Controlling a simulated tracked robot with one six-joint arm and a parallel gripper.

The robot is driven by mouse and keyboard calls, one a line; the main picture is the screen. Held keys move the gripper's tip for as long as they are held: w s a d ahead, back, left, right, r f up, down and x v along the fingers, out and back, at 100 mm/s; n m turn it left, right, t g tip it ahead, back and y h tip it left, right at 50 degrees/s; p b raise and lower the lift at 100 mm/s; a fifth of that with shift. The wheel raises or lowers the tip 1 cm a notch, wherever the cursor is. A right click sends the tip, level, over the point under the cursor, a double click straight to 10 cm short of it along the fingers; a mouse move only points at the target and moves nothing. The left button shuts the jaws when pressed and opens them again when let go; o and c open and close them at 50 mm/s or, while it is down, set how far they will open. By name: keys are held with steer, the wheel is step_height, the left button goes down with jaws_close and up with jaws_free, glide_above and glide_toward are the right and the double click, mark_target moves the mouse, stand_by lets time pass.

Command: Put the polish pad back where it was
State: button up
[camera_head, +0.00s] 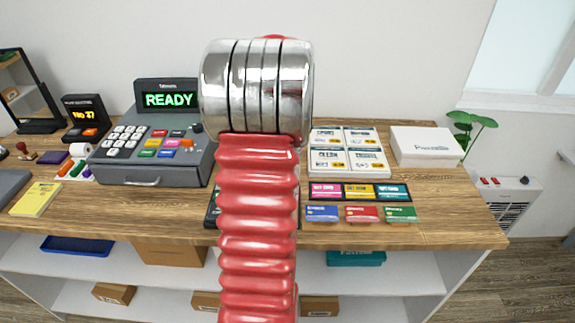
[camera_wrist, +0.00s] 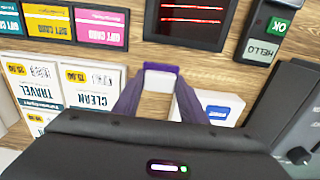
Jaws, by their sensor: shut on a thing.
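My gripper (camera_wrist: 160,78) shows in the wrist view with its dark purple fingers closed around a small white piece with a purple edge. This piece, which seems to be the polish pad (camera_wrist: 161,69), sits between the fingertips with wooden counter behind it. I cannot tell how far above the counter it is. In the head view my red arm and its metal joint cover the middle, and neither the gripper nor the held piece can be seen there.
A grey cash register (camera_head: 157,174) stands left of my arm. Boxed cards (camera_head: 347,152), gift cards (camera_head: 360,191) and a white box (camera_head: 426,145) stand to the right. In the wrist view, a black display (camera_wrist: 190,18) and a card reader (camera_wrist: 262,35) are close beyond the fingers.

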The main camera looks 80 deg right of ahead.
steer(key=shift+f, duration=1.85)
steer(key=o, duration=1.1)
step_height(320, 180, up, 12)
steer(key=shift+r, duration=0.1)
